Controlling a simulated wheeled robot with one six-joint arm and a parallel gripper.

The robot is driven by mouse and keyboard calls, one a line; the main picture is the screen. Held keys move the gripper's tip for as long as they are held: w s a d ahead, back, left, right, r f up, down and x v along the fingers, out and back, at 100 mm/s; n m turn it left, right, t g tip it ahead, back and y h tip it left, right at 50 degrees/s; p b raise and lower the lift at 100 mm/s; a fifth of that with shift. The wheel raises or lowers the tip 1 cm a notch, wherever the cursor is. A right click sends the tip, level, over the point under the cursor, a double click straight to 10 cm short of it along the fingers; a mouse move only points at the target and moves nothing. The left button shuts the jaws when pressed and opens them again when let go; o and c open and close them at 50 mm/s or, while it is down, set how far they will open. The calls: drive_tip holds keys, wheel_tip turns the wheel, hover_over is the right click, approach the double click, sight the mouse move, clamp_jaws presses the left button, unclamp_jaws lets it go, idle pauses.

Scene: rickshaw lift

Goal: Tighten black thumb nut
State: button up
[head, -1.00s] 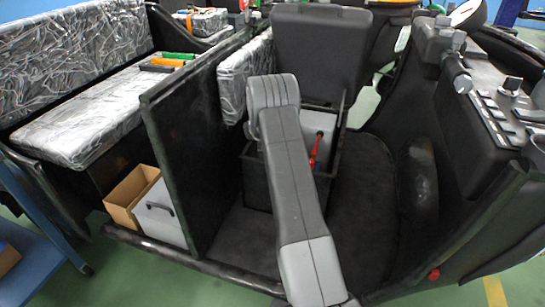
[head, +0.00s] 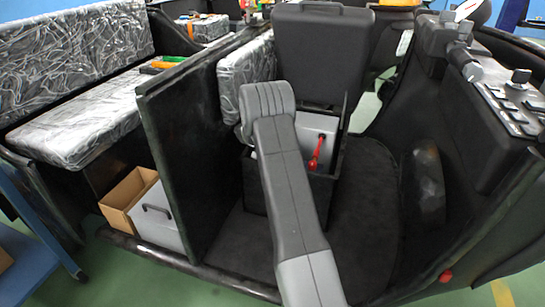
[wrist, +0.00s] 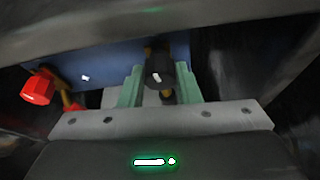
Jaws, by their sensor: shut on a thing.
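The black thumb nut (wrist: 157,69) shows in the wrist view between the two pale green fingers of my gripper (wrist: 160,80). The gripper is shut on it. A brass-coloured post or stem shows beside the nut. A red cap (wrist: 38,87) with a brass-coloured fitting is at the left in the wrist view, apart from the fingers. In the head view the grey battery (head: 322,127) with a red cable end (head: 317,152) sits in the open black box (head: 320,188). My arm hides the gripper and the nut there.
A raised black seat or lid (head: 322,55) stands behind the box. A black partition (head: 200,150) is to the left and a control panel (head: 500,110) to the right. A cardboard box (head: 128,195) and a grey case (head: 163,215) sit beyond the partition. The black floor right of my arm is clear.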

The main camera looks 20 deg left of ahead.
drive_tip(key=o, duration=1)
drive_tip(key=shift+r, duration=0.1)
drive_tip(key=p+v, duration=0.2)
drive_tip(key=v, duration=1.1)
drive_tip(key=shift+s+r, duration=0.2)
drive_tip(key=shift+r, duration=0.05)
